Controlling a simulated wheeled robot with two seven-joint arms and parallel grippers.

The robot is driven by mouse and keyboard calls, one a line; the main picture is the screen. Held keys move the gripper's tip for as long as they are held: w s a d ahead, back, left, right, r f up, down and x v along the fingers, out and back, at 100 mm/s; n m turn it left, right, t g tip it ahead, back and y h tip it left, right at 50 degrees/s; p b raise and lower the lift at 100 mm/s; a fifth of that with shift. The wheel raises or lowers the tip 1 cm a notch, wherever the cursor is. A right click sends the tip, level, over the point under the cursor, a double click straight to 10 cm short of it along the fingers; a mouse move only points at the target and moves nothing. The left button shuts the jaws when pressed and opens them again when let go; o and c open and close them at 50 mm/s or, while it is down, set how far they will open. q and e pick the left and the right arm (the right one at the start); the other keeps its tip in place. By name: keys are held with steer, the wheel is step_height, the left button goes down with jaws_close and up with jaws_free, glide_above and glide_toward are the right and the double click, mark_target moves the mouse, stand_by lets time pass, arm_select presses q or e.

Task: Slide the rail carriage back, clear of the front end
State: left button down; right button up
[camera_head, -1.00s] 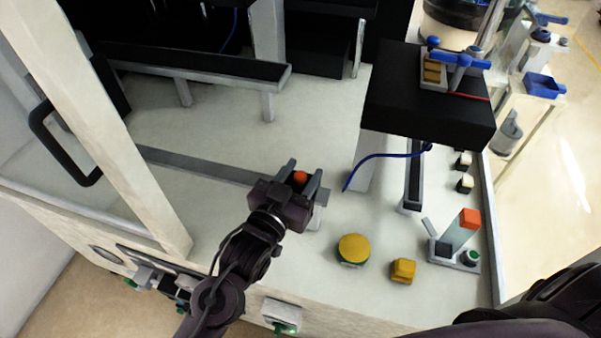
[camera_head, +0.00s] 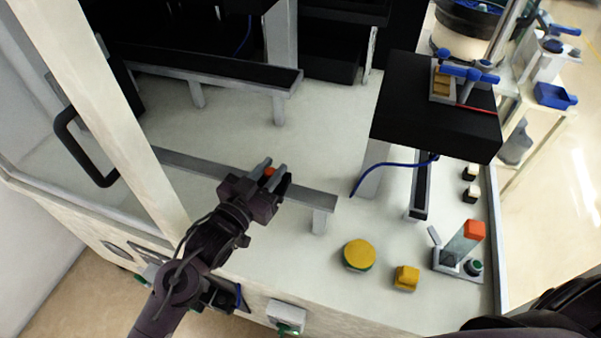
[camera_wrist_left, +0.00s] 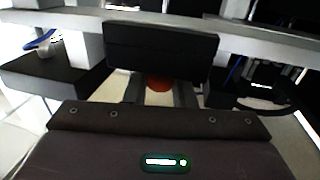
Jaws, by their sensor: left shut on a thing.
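The rail (camera_head: 310,196) is a grey bar running from the left post to its front end at the right, on a short leg. My left gripper (camera_head: 271,171) is over the rail, left of that end, with a clear stretch of bar between. It is shut on the orange-red knob (camera_head: 269,172) of the carriage, which shows between the two fingers. The knob also shows in the left wrist view (camera_wrist_left: 158,85). The carriage body is mostly hidden by the gripper. My right gripper is out of view; only dark arm parts show at lower right.
A white frame post (camera_head: 115,125) with a black handle (camera_head: 80,150) stands left of my left arm. A raised black trough (camera_head: 215,70) lies behind the rail. A yellow button (camera_head: 359,254), a yellow block (camera_head: 406,278) and a black box (camera_head: 430,105) are to the right.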

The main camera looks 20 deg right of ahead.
arm_select(q)
steer(key=w+a, duration=0.2)
steer(key=a, duration=0.1)
steer(key=shift+w+a, duration=0.25)
steer(key=shift+a, duration=0.05)
steer(key=c, duration=1.3)
jaws_free()
steer(key=shift+o, duration=0.2)
steer(key=shift+d, duration=0.1)
steer(key=shift+s, duration=0.1)
steer(key=v, duration=0.7)
steer(key=shift+s+a, duration=0.25)
steer(key=shift+a, duration=0.1)
steer(key=shift+r, duration=0.1)
